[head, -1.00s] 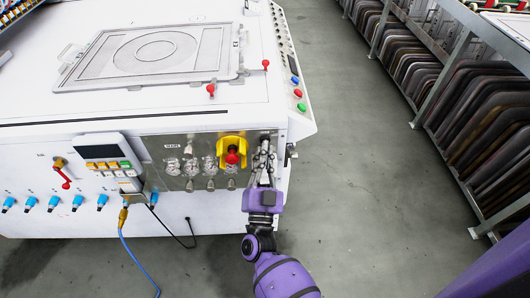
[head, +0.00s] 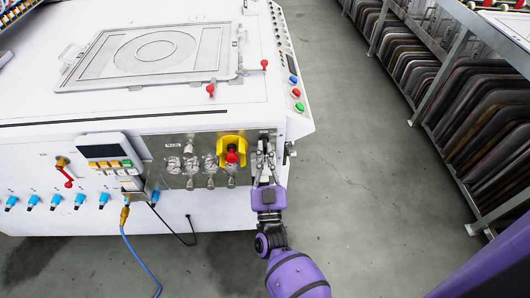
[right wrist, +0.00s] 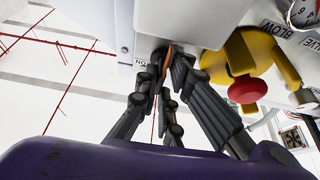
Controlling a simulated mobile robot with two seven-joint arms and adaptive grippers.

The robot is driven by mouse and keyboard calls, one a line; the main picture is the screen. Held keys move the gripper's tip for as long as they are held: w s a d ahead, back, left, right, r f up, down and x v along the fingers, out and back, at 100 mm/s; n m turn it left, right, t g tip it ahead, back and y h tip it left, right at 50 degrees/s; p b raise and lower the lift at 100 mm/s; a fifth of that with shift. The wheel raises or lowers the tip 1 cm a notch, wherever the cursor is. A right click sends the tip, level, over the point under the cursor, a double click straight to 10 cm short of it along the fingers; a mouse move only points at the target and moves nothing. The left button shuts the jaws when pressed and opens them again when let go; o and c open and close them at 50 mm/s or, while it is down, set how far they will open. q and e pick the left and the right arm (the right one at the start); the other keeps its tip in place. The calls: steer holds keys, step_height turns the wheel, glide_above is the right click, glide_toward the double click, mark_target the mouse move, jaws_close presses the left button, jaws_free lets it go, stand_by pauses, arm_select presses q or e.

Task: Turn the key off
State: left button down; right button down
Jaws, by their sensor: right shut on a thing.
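My right gripper (head: 267,156) is at the right end of the metal control panel (head: 206,141) on the front of the white machine. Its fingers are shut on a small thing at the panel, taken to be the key. In the right wrist view the fingertips (right wrist: 167,66) meet around a thin orange-brown piece, the key (right wrist: 165,59), beside lettering on the panel that is partly covered. The fingers hide most of the key, so its angle cannot be told. My left gripper is not in view.
A red knob in a yellow guard (head: 231,154) sits just left of my right gripper; it is close in the right wrist view (right wrist: 245,70). A keypad display (head: 104,150) and blue connectors (head: 55,201) lie further left. A rack (head: 455,100) stands at right; floor between is clear.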

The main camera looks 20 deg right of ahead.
steer(key=c, duration=1.9)
jaws_free()
steer(key=v, duration=1.2)
